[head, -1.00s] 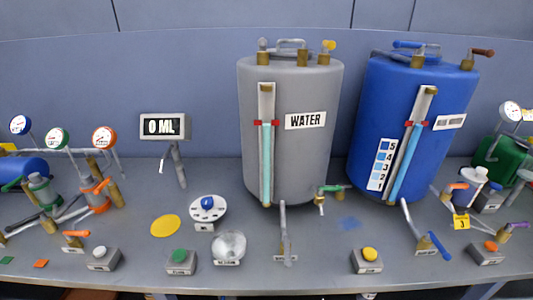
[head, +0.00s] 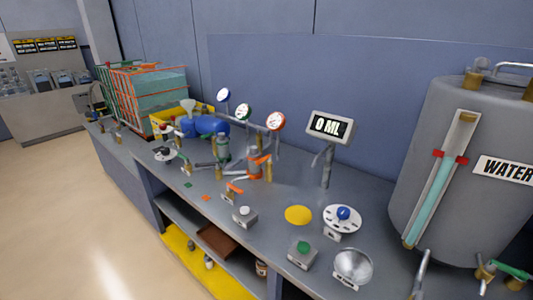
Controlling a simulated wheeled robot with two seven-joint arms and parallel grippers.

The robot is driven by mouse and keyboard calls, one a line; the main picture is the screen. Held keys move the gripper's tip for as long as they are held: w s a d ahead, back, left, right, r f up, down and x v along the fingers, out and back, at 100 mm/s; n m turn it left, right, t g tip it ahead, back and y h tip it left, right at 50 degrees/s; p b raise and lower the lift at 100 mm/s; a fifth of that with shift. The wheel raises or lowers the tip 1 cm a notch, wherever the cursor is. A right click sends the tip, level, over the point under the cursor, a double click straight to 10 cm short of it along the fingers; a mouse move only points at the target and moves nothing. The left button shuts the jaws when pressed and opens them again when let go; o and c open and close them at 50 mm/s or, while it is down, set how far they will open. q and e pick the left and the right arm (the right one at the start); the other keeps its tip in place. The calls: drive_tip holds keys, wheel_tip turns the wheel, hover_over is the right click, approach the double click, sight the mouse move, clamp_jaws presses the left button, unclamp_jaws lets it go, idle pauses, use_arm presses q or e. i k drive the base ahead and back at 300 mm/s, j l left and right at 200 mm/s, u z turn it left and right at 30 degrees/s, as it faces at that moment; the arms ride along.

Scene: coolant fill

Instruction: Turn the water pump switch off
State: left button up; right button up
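No label in view lets me tell which control is the water pump switch. A round white dial with a blue knob (head: 343,214) stands on the bench below the display. A box with a green button (head: 303,249) and a box with a white button (head: 244,214) sit near the front edge. The grey water tank (head: 420,150) is at the right, partly cut off by the frame. Neither of my grippers is in view.
A display reading 0 ML (head: 328,127) stands behind the dial. A yellow disc (head: 298,215) and a metal bowl (head: 352,265) lie nearby. Gauges with pipes (head: 243,113) and a caged tank (head: 150,92) stand farther left. Open floor (head: 70,215) lies left of the bench.

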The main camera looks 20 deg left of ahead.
sight(165, 151)
drive_tip(key=u, duration=1.35)
drive_tip(key=z, duration=0.3)
